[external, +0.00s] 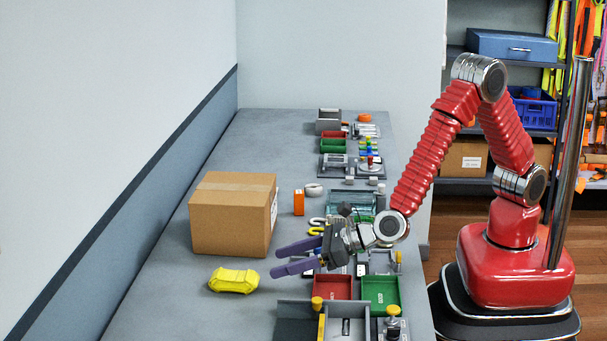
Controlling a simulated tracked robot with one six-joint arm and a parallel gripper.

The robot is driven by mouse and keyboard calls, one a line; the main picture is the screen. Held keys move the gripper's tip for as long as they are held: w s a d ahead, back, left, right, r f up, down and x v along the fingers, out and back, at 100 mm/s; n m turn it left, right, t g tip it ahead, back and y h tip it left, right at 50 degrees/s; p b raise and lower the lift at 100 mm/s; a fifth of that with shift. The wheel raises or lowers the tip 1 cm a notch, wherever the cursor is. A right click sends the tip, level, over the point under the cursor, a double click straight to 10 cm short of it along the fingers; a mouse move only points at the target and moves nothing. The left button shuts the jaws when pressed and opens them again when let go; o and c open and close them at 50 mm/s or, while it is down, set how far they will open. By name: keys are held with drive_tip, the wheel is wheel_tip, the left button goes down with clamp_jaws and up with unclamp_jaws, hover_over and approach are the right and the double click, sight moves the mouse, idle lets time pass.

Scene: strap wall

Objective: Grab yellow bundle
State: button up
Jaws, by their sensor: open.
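The yellow bundle (233,280) lies on the grey table, in front of the cardboard box and toward the near left. My gripper (281,259) is open, with its two purple fingers spread and pointing left toward the bundle. The fingertips are a short way to the right of the bundle and look apart from it. Nothing shows between the fingers. How high the gripper is above the table is hard to tell.
A cardboard box (230,222) stands just behind the bundle. A red tray (332,287) and a green tray (380,291) are below my wrist. Several small items line the table's right side. The table left of the bundle is clear up to the wall.

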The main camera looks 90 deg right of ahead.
sight(243, 274)
drive_tip(key=x, duration=0.8)
drive_tip(key=shift+w+d+f, duration=0.1)
drive_tip(key=shift+w+f, duration=0.05)
drive_tip(key=shift+w, duration=0.15)
drive_tip(key=shift+w, duration=0.1)
drive_tip(key=shift+x, duration=2.5)
drive_tip(key=shift+f, duration=0.15)
drive_tip(key=c, duration=1.2)
drive_tip(key=shift+o, duration=0.2)
